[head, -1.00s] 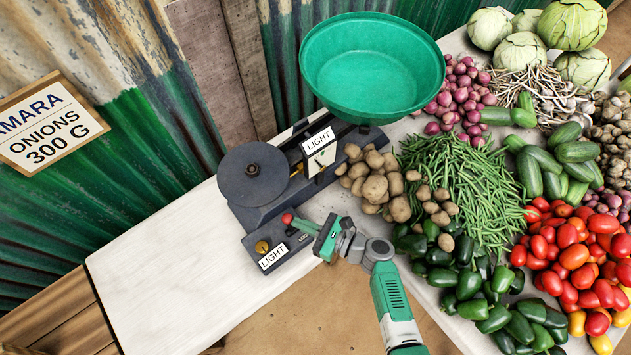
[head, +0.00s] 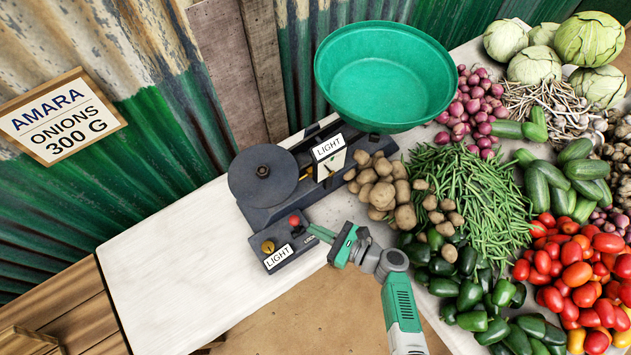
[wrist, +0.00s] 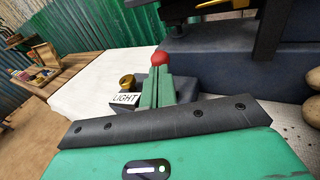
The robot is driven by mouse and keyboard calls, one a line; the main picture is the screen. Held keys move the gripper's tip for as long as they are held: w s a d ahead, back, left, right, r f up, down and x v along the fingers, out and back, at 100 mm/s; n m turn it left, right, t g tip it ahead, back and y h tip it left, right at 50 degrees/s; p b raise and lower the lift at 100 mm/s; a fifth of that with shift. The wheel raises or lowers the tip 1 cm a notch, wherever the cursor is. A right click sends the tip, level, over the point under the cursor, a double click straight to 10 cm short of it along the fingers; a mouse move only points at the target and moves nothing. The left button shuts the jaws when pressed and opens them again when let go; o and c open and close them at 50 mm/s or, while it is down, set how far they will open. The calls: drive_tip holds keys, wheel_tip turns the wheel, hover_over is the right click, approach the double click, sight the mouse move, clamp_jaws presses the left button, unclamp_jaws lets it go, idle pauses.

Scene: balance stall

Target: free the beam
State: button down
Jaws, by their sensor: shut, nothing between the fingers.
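The dark balance scale (head: 285,212) stands on the white counter. A round grey plate (head: 250,190) is on its left and a big green pan (head: 372,92) on its right. The beam between them is largely hidden under these and the housing. A red ball knob (head: 295,220) sits on the low front base, beside a brass knob (head: 268,246). My gripper (head: 311,230) is shut and empty, its fingertips close to the red knob from the right. In the wrist view, the red knob (wrist: 159,58) shows just beyond the fingertips (wrist: 156,76); I cannot tell whether they touch.
Potatoes (head: 378,188), green beans (head: 468,195) and peppers (head: 470,293) crowd the right side. The counter's left part (head: 180,260) is bare. An onion order sign (head: 60,115) hangs at left.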

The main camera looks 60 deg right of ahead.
drive_tip(key=s+r, duration=0.2)
drive_tip(key=s, duration=0.9)
drive_tip(key=shift+w, duration=0.1)
